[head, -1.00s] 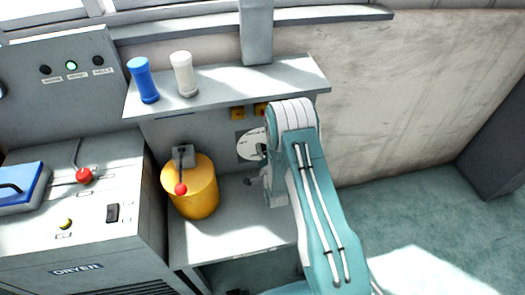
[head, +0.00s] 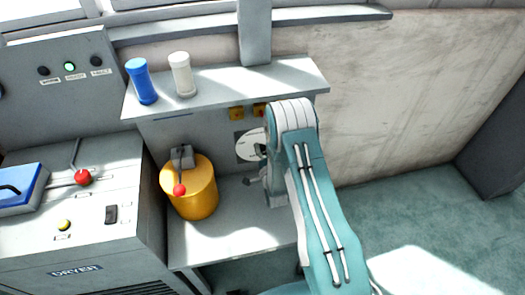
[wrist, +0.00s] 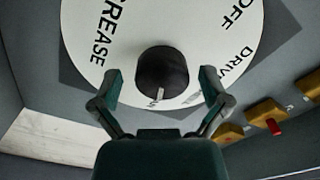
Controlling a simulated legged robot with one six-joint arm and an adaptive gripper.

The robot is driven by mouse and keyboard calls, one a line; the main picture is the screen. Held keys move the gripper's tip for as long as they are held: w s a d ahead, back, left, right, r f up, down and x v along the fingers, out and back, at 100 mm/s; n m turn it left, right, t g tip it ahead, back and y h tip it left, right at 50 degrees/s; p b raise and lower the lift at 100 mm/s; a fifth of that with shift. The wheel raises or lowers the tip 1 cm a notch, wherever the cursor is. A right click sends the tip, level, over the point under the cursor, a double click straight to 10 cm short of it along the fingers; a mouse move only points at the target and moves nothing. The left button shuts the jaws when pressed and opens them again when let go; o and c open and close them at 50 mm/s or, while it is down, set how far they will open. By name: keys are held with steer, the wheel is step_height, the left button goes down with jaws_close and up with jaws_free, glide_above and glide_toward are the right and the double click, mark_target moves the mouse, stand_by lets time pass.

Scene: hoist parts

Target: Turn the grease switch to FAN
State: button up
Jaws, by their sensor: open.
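The switch dial is a white round plate (wrist: 110,35) on a dark square panel, also seen in the head view (head: 246,147). Printed words on it include GREASE at the left, OFF at upper right and one starting with DRIV at right; I cannot make out a FAN label. Its black round knob (wrist: 165,68) has a pale pointer mark towards the bottom of the wrist picture. My gripper (wrist: 159,82) is open, with one finger on each side of the knob and gaps showing between. In the head view my arm hides part of the dial and most of the gripper.
Yellow blocks, one with a red button (wrist: 273,126), sit right of the dial. A shelf (head: 235,84) with a blue cylinder (head: 141,80) and a white cylinder (head: 182,74) overhangs it. A yellow drum (head: 201,192) with a red-knobbed lever stands left.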

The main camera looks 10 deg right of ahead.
steer(key=s, duration=1.2)
